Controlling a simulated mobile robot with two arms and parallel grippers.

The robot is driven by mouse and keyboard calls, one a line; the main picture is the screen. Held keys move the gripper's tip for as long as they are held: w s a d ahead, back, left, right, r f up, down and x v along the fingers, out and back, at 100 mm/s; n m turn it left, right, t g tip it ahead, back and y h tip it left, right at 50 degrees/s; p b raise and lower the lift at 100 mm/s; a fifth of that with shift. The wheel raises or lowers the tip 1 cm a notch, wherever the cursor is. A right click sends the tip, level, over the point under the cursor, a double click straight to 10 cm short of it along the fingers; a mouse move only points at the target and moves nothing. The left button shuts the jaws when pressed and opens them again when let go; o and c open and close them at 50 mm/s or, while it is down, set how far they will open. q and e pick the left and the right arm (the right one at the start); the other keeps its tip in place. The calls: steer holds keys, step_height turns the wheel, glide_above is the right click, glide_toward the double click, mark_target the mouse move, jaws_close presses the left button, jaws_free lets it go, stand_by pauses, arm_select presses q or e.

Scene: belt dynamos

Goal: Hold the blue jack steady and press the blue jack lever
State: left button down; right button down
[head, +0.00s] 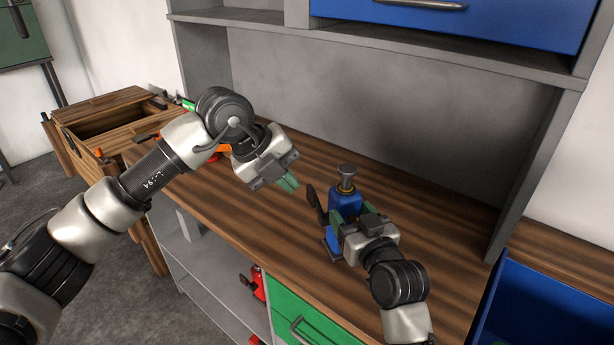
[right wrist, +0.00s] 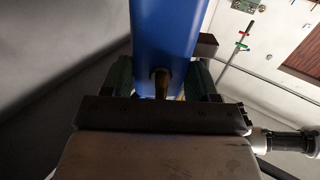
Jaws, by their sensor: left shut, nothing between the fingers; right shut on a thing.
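The blue jack (head: 346,201) stands upright on the wooden workbench, with a grey screw top above its body. Its dark lever (head: 315,202) sticks up on its left side. My right gripper (head: 362,226) is shut on the jack's body from the front right; the right wrist view shows the blue body (right wrist: 165,40) between the green fingers. My left gripper (head: 290,183) is shut and empty. It is left of the lever and a little above it, apart from it. Part of the jack's base is hidden by my right gripper.
The wooden bench top (head: 420,212) is clear to the right and behind the jack. A grey shelf frame (head: 535,165) rises at the back and right. An orange tool (head: 222,148) lies behind my left arm. A green drawer (head: 300,312) is below the front edge.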

arm_select(q)
steer(key=a+v, duration=0.1)
steer(key=v, duration=0.8)
steer(key=shift+s+a, duration=0.2)
steer(key=shift+a, duration=0.1)
steer(key=shift+f, duration=0.15)
steer(key=a+f+h, duration=0.1)
steer(key=f, duration=0.1)
steer(key=s+a+f+h, duration=0.1)
steer(key=a+f, duration=0.1)
steer(key=shift+s+a+t+h, duration=0.1)
steer(key=shift+a+t+h, duration=0.1)
steer(key=shift+t+h, duration=0.15)
glide_toward(309, 201)
steer(key=d+f, duration=0.3)
steer(key=f, duration=0.1)
steer(key=shift+w+d+f, duration=0.25)
steer(key=shift+w+d, duration=0.4)
steer(key=shift+d, duration=0.2)
